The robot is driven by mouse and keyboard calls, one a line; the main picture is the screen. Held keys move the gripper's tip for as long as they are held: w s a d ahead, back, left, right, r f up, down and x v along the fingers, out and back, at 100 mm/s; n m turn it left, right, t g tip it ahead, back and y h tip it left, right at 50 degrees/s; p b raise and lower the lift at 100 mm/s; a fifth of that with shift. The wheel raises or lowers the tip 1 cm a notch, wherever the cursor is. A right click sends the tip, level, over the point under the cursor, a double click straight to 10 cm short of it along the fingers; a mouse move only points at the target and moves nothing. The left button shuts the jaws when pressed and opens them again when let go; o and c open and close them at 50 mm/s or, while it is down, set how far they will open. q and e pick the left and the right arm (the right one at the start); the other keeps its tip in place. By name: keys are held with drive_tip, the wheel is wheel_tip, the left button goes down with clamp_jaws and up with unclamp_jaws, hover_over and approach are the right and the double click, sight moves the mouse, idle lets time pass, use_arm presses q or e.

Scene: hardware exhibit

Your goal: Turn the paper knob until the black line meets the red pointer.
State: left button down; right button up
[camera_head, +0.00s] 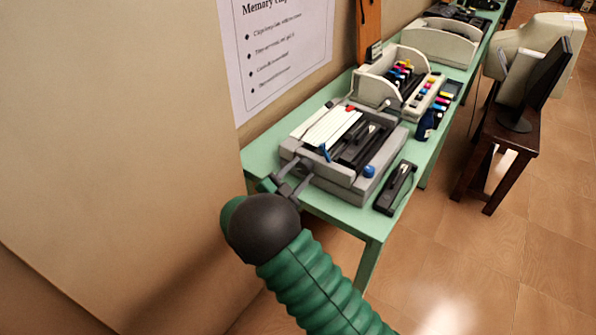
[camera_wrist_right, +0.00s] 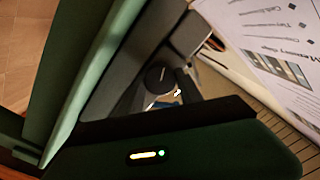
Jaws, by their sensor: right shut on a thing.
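The grey printer (camera_head: 338,178) stands on the green table, with a blue knob (camera_head: 369,171) at its near right corner. My right gripper (camera_head: 296,181) reaches its left side and is shut there on what seems to be the paper knob. The head view does not show the held part clearly. In the right wrist view, a dark round part (camera_wrist_right: 160,78) shows between the gripper parts. I cannot make out the black line or the red pointer. A small red part (camera_head: 350,109) shows at the printer's back edge. My left gripper is out of view.
The green table (camera_head: 343,214) runs back along the wall. A black stapler-like device (camera_head: 396,188) lies right of the printer. A wall poster (camera_head: 277,55) hangs at the left.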

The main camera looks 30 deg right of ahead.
drive_tip(key=n+p, duration=0.2)
drive_tip(key=r+n+p, duration=0.1)
drive_tip(key=n+p, duration=0.1)
drive_tip(key=p, duration=0.1)
drive_tip(key=shift+w+d, duration=0.1)
drive_tip(key=n+p, duration=0.3)
drive_tip(key=n, duration=0.1)
drive_tip(key=shift+n, duration=0.4)
drive_tip(key=n+p, duration=0.3)
drive_tip(key=n, duration=0.2)
drive_tip(key=shift+w, duration=0.1)
drive_tip(key=shift+f+n+g+p, duration=0.15)
drive_tip(key=shift+n+g+p, duration=0.25)
drive_tip(key=shift+n+p, duration=1.25)
drive_tip(key=shift+n+b, duration=0.6)
drive_tip(key=shift+n, duration=0.15)
drive_tip(key=o, duration=1.4)
drive_tip(key=shift+w+f, duration=0.1)
drive_tip(key=shift+f, duration=0.15)
drive_tip(key=shift+c, duration=0.2)
